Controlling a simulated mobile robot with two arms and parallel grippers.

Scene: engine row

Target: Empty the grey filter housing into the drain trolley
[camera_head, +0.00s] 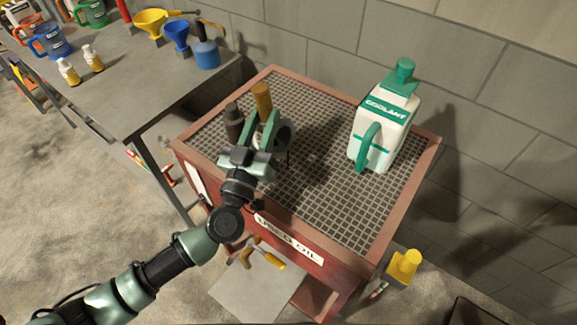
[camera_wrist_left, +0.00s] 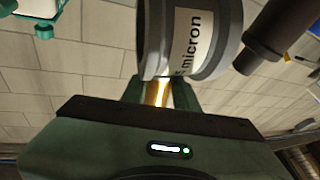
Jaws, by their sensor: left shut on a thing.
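My left gripper (camera_head: 262,135) is shut on the grey filter housing (camera_head: 285,133) and holds it over the drain trolley (camera_head: 345,210). The housing looks tilted, with a dark end showing. In the left wrist view the housing (camera_wrist_left: 205,38) is close up, with a pale label reading "micron". The trolley is red, has a dark mesh top and reads "USED OIL". An amber cylinder (camera_head: 262,100) shows just behind my gripper. The wrist view also shows something amber (camera_wrist_left: 156,92) between the fingers; I cannot tell if any liquid flows. My right gripper is not in view.
A dark cylinder (camera_head: 234,122) stands left of my gripper. A white and green coolant jug (camera_head: 385,125) stands on the mesh at right. A grey bench (camera_head: 125,85) at left holds funnels, jugs and small bottles. The mesh's front right is clear. A block wall stands behind.

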